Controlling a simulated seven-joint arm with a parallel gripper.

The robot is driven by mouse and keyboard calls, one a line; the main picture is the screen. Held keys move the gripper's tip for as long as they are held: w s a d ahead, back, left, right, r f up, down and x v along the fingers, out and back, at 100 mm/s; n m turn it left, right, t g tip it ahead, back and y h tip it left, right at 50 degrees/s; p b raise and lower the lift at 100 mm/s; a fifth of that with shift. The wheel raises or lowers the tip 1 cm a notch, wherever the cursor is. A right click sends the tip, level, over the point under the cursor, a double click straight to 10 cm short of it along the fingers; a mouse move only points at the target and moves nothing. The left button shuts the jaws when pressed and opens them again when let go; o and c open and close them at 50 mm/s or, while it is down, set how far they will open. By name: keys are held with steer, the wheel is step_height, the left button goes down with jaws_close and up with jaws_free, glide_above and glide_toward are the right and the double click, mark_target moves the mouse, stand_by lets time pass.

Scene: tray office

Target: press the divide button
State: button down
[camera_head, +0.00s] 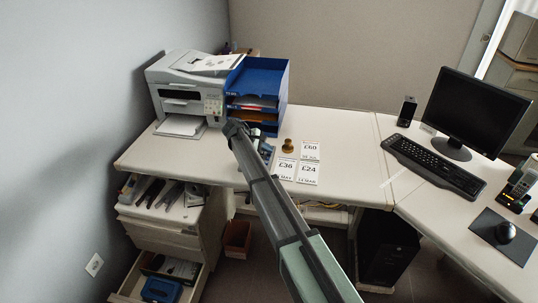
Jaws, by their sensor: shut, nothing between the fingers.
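My arm reaches up from the bottom of the picture to the desk (350,150). My gripper (235,128) is at its far end, over the desk just in front of the blue tray stack, and it is shut and empty. A small dark blue-grey device (266,151), possibly a calculator, lies on the desk right beside the arm, just right of and below my gripper. The arm hides part of it. No divide button can be made out at this size, and I cannot tell whether the gripper touches anything.
A white printer (185,85) and a blue letter tray stack (270,82) stand behind my gripper. A brown stamp (288,146) and price cards (309,172) lie to the right. The keyboard (437,166) and monitor (472,110) are farther right. Open drawers (160,230) are at lower left.

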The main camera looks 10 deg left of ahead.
mark_target(267, 154)
steer(key=shift+r, duration=0.45)
steer(key=shift+r, duration=2.5)
